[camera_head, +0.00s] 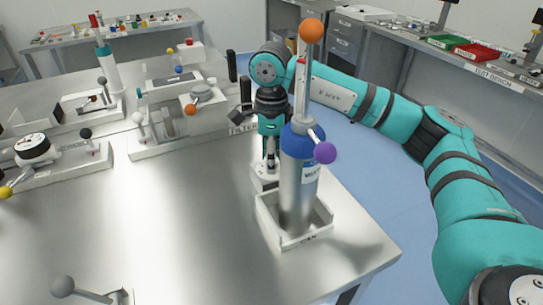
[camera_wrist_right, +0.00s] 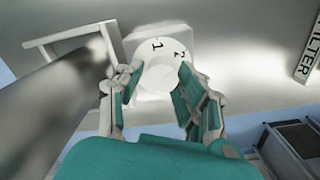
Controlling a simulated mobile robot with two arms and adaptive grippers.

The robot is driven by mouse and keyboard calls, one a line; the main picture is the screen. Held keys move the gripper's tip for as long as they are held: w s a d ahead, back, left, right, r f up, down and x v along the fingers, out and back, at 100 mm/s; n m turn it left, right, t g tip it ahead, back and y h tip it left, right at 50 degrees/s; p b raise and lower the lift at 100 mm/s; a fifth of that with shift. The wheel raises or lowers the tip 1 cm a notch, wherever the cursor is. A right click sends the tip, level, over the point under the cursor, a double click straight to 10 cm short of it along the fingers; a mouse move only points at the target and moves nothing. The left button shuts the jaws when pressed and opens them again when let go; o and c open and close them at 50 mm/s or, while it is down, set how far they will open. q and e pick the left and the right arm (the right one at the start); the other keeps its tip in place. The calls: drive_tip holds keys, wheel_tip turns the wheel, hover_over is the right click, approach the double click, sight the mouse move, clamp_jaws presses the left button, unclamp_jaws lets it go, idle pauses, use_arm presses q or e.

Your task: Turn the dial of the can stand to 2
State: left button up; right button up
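The can stand is a white square tray (camera_head: 290,240) at the right end of the metal table. A silver can (camera_head: 297,195) with a blue top stands in it. The stand's white dial (camera_wrist_right: 163,75), marked 1 and 2, sits on a white block beside the tray in the right wrist view. My right gripper (camera_head: 268,165) points down behind the can at the dial. In the wrist view its two fingers (camera_wrist_right: 160,72) are apart, with the dial between and below them; contact is unclear. The can hides part of the gripper in the head view. My left gripper is out of view.
The can's top carries an upright lever with an orange ball (camera_head: 312,31) and a side lever with a purple ball (camera_head: 324,153), close to my right arm. A white fixture (camera_head: 190,125) stands at back left. The table middle is clear.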

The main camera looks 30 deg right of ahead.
drive_tip(key=shift+o, duration=0.5)
drive_tip(key=shift+w+d+r, duration=0.1)
drive_tip(key=shift+w, duration=0.05)
wheel_tip(320, 180, up, 12)
idle(0.7)
